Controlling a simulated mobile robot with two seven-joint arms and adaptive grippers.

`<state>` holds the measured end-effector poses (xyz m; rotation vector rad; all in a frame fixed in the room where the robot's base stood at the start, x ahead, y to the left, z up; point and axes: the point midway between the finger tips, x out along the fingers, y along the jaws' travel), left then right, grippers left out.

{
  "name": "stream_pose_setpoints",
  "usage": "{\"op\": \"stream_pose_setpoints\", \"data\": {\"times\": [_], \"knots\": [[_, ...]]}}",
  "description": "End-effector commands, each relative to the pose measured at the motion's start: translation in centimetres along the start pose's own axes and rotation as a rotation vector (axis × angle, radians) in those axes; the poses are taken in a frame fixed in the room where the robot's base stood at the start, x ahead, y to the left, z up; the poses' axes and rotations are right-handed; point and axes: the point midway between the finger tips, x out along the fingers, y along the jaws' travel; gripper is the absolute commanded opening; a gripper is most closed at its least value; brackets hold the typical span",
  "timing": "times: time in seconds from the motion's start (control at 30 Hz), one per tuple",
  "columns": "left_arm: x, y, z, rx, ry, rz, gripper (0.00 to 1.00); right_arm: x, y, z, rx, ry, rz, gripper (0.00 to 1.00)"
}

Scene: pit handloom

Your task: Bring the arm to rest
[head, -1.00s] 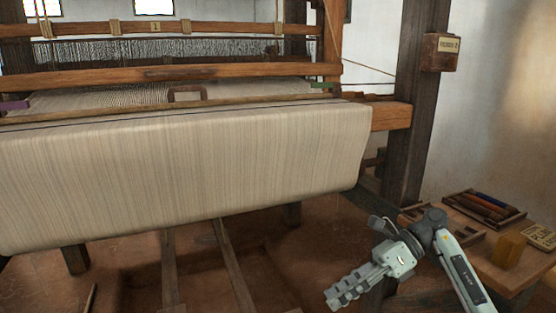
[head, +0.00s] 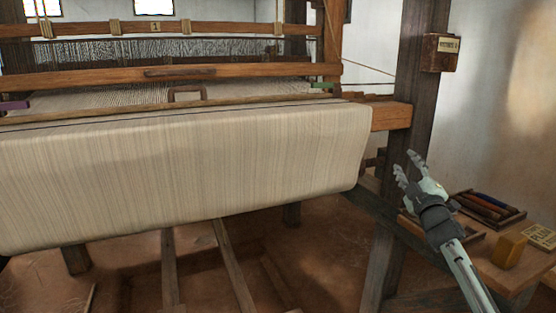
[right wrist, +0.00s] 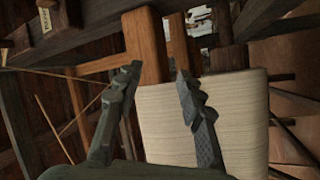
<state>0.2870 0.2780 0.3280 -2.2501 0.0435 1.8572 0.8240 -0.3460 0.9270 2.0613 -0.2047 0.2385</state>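My right gripper (head: 410,172) is raised at the right of the head view, in front of the loom's dark post and right of the cloth roll. Its fingers point up and a little left. In the right wrist view the two fingers of my right gripper (right wrist: 155,95) stand apart with nothing between them. The loom's cloth roll (head: 180,170) fills the left and middle of the head view. It also shows beyond the fingers in the right wrist view (right wrist: 245,110). My left gripper is out of view.
A small wooden table (head: 490,262) stands at the lower right, close to my right arm. It holds a tray of dark and coloured sticks (head: 488,207), a yellow block (head: 509,250) and a printed card (head: 541,237). A small box (head: 441,52) hangs on the dark post (head: 408,90).

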Motion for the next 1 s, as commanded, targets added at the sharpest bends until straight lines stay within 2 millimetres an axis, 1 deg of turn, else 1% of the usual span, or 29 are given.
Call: {"op": "stream_pose_setpoints", "data": {"times": [0.03,0.1,0.17,0.2,0.23,0.3,0.37,0.43,0.5,0.57,0.67,0.77,0.8,0.87,0.9,0.97,1.0], "knots": [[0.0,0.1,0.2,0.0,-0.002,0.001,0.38,-0.2,-0.9,2.6,0.096,-0.112,-0.032,0.38],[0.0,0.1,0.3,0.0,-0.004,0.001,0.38,-0.9,-2.6,5.8,0.223,-0.263,-0.08,0.38],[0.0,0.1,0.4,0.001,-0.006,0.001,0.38,-1.8,-4.2,8.0,0.318,-0.376,-0.121,0.38],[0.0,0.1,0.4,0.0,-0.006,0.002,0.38,-2.5,-5.3,9.2,0.376,-0.448,-0.149,0.38],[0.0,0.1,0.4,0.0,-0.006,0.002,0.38,-3.1,-6.1,10.0,0.415,-0.498,-0.17,0.38],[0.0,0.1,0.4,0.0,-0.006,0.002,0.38,-4.7,-8.1,11.5,0.501,-0.61,-0.22,0.38],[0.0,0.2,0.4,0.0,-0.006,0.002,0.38,-6.2,-9.8,12.5,0.57,-0.704,-0.265,0.38],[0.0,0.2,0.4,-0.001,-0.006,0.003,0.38,-8.1,-11.7,13.3,0.644,-0.81,-0.32,0.38],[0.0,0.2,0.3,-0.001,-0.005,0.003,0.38,-10.3,-14.4,14.1,0.627,-0.827,-0.349,0.38],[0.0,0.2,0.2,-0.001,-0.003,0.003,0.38,-12.0,-16.2,14.6,0.622,-0.844,-0.373,0.38],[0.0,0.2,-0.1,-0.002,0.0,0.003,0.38,-15.2,-19.4,15.5,0.614,-0.878,-0.416,0.38],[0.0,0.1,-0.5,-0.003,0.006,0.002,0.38,-19.3,-22.9,16.4,0.605,-0.92,-0.466,0.38],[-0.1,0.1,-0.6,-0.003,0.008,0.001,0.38,-21.2,-24.4,16.8,0.602,-0.939,-0.489,0.38],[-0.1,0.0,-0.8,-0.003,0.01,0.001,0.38,-24.5,-26.8,17.3,0.597,-0.97,-0.527,0.38],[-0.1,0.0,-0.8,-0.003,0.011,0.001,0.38,-27.0,-28.4,17.8,0.593,-0.994,-0.555,0.38],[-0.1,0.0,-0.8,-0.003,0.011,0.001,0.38,-31.0,-30.7,18.2,0.587,-1.031,-0.597,0.38],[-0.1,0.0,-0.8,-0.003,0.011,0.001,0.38,-33.6,-32.1,18.5,0.584,-1.056,-0.624,0.38]]}}
